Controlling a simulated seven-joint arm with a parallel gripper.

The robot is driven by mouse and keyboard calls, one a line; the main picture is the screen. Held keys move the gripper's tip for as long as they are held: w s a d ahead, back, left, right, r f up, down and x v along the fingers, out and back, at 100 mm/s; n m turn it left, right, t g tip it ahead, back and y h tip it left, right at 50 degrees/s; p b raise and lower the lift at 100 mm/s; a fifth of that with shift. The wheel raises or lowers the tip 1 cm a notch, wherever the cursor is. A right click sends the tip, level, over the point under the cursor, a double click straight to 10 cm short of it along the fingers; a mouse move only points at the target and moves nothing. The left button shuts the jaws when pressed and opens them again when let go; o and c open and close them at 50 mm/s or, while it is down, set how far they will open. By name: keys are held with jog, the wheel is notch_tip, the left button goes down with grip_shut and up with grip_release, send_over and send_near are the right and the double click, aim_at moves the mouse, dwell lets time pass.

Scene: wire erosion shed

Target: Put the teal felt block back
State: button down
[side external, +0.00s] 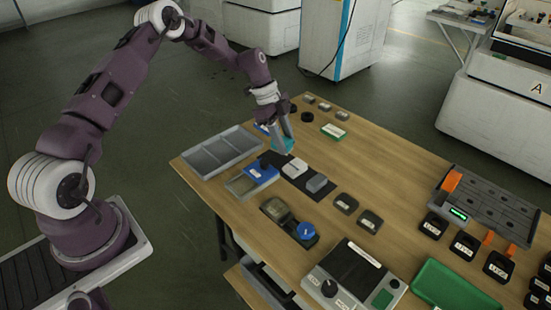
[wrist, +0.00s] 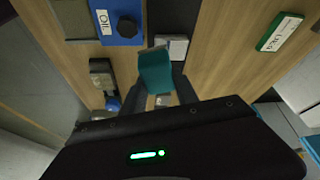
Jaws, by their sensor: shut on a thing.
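The teal felt block (side external: 288,143) is between the fingers of my gripper (side external: 281,145), which is shut on it. In the wrist view the teal block (wrist: 156,72) sits at the fingertips, in front of the dark gripper body. In the side view the fingers hide part of it, and it is close to the table's far left part, behind a black strip (side external: 280,160). I cannot tell for sure whether it touches the surface.
A blue block with a black knob (side external: 261,172) and a grey block (side external: 317,183) stand nearby. A grey divided tray (side external: 222,152) lies to the left. A green box with a white label (side external: 333,130) stands to the right. Bare wood (side external: 395,165) lies further right.

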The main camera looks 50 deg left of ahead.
jog(key=w+a+n+t+y, duration=0.1)
jog(key=w+a+n+t, duration=0.1)
jog(key=w+a+n, duration=0.3)
jog(key=shift+n, duration=0.4)
jog(key=f, duration=0.3)
jog(key=a+f, duration=0.1)
jog(key=f, duration=0.2)
jog(key=s+f, duration=0.1)
jog(key=f, duration=0.2)
jog(key=shift+a+f, duration=0.15)
jog(key=shift+a, duration=0.25)
jog(key=shift+f, duration=0.15)
jog(key=c, duration=0.9)
grip_release()
